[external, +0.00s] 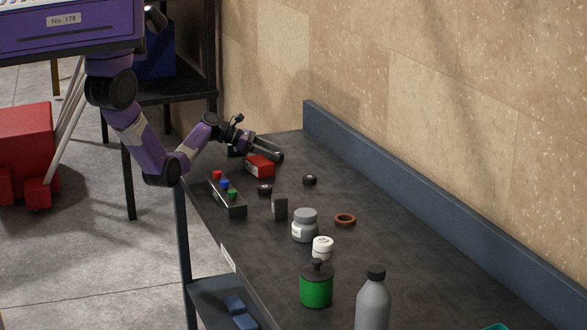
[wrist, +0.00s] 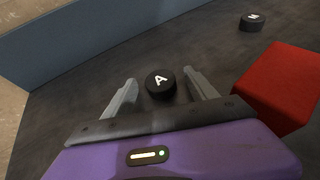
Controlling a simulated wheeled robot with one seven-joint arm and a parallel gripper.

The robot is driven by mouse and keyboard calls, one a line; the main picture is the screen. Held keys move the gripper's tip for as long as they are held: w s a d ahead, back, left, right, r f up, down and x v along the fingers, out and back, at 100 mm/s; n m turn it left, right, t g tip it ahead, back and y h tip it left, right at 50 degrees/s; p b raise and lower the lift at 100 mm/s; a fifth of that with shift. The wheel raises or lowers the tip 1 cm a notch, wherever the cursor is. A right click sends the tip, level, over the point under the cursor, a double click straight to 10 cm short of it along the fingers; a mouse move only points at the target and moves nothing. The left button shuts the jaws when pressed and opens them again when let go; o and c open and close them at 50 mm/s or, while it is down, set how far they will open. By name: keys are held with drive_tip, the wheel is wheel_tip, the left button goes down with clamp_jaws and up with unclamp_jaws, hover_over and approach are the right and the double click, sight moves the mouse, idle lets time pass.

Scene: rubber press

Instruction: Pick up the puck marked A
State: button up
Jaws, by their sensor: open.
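The puck marked A (wrist: 161,85) is a short black disc with a white letter A, lying flat on the dark bench top. In the wrist view it shows between the two grey fingers of my gripper (wrist: 159,77), near their tips. The fingers are open, with a gap on each side of the puck. In the external view my gripper (external: 281,155) is over the far end of the bench, beside a red block (external: 261,167).
The red block (wrist: 278,88) stands close to the right finger. Another lettered black puck (wrist: 253,21) lies beyond it. A blue-grey backsplash (external: 400,180) runs along the wall. A button box (external: 226,196), jars, a brown ring (external: 345,220) and bottles stand nearer the camera.

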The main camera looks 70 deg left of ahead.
drive_tip(key=c, duration=1.5)
drive_tip(key=shift+o, duration=0.2)
